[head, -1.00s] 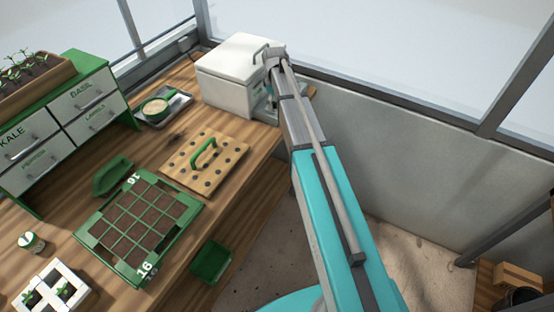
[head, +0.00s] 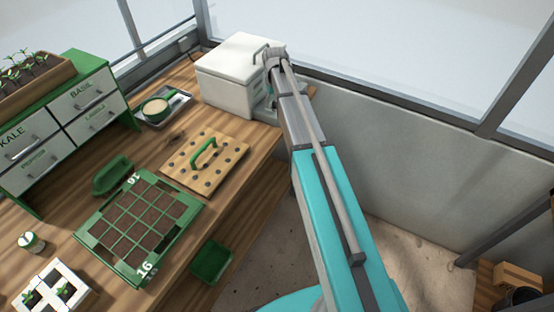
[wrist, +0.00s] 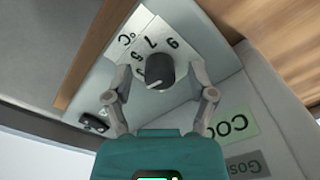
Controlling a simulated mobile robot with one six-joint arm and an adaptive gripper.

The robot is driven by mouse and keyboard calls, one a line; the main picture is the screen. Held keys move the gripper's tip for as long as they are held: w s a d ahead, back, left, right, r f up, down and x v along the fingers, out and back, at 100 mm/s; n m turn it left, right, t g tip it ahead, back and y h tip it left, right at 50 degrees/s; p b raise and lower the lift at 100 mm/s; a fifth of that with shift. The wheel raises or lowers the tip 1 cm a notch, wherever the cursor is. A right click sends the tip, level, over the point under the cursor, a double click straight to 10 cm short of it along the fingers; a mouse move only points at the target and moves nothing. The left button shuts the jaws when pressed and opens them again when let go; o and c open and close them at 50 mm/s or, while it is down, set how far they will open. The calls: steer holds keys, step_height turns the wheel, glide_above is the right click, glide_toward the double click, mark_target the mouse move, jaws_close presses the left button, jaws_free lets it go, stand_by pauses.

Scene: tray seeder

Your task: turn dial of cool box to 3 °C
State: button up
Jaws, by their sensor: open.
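The white cool box (head: 225,82) stands at the far end of the bench, with its lid shut. In the wrist view its black round dial (wrist: 160,71) sits on a white scale plate (wrist: 158,38) marked °C, seen upside down; 9, 7 and 5 are readable. A small pale mark shows on the dial's lower left edge, but I cannot tell which number it points to. My gripper (wrist: 162,92) is open, one finger on each side of the dial, with gaps between. In the head view my arm largely hides the gripper and the dial.
A green label (wrist: 232,125) reading COO is on the box beside my right finger. The window wall is close behind the box.

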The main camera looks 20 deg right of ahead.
mark_target(275, 102)
steer(key=m, duration=0.4)
steer(key=shift+m, duration=0.3)
steer(key=m, duration=0.3)
steer(key=shift+m, duration=0.4)
step_height(275, 102, up, 14)
steer(key=p, duration=1.4)
steer(key=s+a+f+n+b, duration=0.1)
steer(key=s+a+n, duration=0.1)
steer(key=s, duration=0.5)
steer(key=s+a+f+n+b, duration=0.1)
steer(key=s+a+n, duration=0.1)
steer(key=s, duration=0.5)
steer(key=s+a+f+n+b, duration=0.2)
steer(key=s+f+n+b, duration=0.2)
steer(key=s+f+b, duration=0.7)
step_height(275, 102, down, 4)
steer(key=b, duration=0.3)
steer(key=shift+a+r+t+b, duration=0.15)
steer(key=shift+r+t+b, duration=0.1)
steer(key=shift+t+b, duration=0.05)
steer(key=shift+s, duration=0.1)
